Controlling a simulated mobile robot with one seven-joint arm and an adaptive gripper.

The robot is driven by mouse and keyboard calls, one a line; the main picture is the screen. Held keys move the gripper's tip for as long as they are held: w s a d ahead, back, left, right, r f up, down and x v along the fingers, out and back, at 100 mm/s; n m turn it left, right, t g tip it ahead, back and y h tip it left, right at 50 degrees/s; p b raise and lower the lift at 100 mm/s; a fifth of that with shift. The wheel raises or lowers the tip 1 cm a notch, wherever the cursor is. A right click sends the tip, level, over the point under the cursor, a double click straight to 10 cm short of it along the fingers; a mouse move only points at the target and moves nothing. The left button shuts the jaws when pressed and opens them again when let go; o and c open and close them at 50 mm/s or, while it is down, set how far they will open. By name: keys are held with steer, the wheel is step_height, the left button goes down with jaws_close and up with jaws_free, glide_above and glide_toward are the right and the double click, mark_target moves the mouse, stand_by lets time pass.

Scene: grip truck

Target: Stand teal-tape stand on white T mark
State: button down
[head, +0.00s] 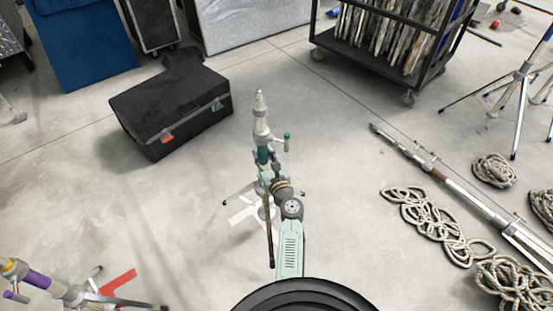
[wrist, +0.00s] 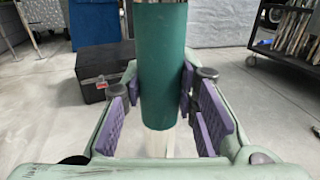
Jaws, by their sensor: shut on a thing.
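The teal-tape stand (head: 262,133) is upright in the middle of the head view, its legs splayed low around it. Its teal tape band (wrist: 162,62) fills the middle of the wrist view, between the purple finger pads. My gripper (wrist: 160,92) is shut on the stand at the tape; in the head view my gripper (head: 270,180) is partly hidden behind my arm. The white T mark (head: 241,214) lies on the floor at the stand's base, mostly to its left, partly covered by the stand and arm. Whether the feet touch the floor is unclear.
A black case (head: 172,110) stands behind left. A purple-taped stand (head: 40,282) and a red mark (head: 118,282) are at front left. Coiled ropes (head: 432,222) and a long pole (head: 450,182) lie right. A black cart (head: 398,82) is at the back.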

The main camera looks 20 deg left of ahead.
mark_target(265, 168)
steer(key=shift+w+a+r, duration=0.1)
steer(key=shift+a, duration=0.1)
steer(key=shift+f+b, duration=1.3)
steer(key=shift+b, duration=0.15)
steer(key=shift+f+b, duration=1.25)
steer(key=shift+f, duration=0.25)
stand_by(1.9)
